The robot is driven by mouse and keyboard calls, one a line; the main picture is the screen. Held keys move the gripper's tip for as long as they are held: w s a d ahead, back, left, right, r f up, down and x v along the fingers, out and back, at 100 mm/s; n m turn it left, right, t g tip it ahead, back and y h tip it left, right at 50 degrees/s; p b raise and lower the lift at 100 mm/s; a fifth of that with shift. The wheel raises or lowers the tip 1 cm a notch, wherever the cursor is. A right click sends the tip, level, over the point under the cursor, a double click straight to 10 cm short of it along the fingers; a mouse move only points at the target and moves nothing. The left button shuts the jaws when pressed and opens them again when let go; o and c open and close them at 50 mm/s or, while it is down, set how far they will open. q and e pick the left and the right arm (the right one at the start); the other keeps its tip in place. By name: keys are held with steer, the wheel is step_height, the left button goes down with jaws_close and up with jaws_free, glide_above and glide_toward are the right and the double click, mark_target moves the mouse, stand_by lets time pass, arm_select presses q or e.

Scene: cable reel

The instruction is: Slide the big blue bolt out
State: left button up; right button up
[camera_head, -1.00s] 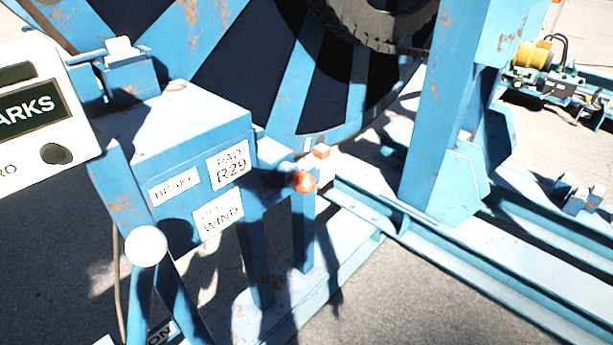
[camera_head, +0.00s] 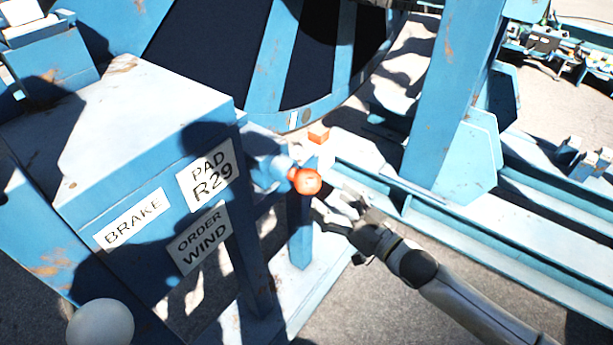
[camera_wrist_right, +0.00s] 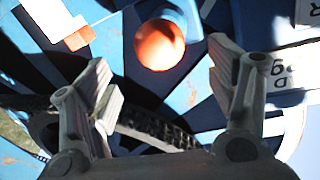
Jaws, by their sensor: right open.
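The big blue bolt (camera_head: 262,166) sticks out from the side of the blue brake housing and ends in a round orange-red knob (camera_head: 306,181). In the right wrist view the knob (camera_wrist_right: 159,45) sits between and beyond the two fingers, with part of the blue bolt (camera_wrist_right: 186,16) behind it. My right gripper (camera_head: 336,199) is open and empty, just right of and below the knob. It also shows in the wrist view (camera_wrist_right: 160,68), fingers spread on either side of the knob, with no clear contact. My left gripper is out of view.
The blue brake housing (camera_head: 105,150) with white labels stands at the left. A small orange block (camera_head: 318,134) lies behind the knob. A blue post (camera_head: 302,235) stands below the knob. The large reel (camera_head: 270,60) is behind, and a blue upright (camera_head: 437,100) stands to the right.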

mark_target(317, 189)
steer(key=x, duration=0.3)
steer(key=shift+w+a+r, duration=0.15)
steer(key=shift+w+a, duration=0.15)
steer(key=x, duration=0.4)
steer(key=shift+p, duration=0.35)
steer(key=shift+w+a, duration=0.3)
steer(key=shift+w, duration=0.15)
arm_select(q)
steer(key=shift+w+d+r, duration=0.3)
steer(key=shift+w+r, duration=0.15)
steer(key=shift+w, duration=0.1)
arm_select(e)
steer(key=shift+w+a, duration=0.1)
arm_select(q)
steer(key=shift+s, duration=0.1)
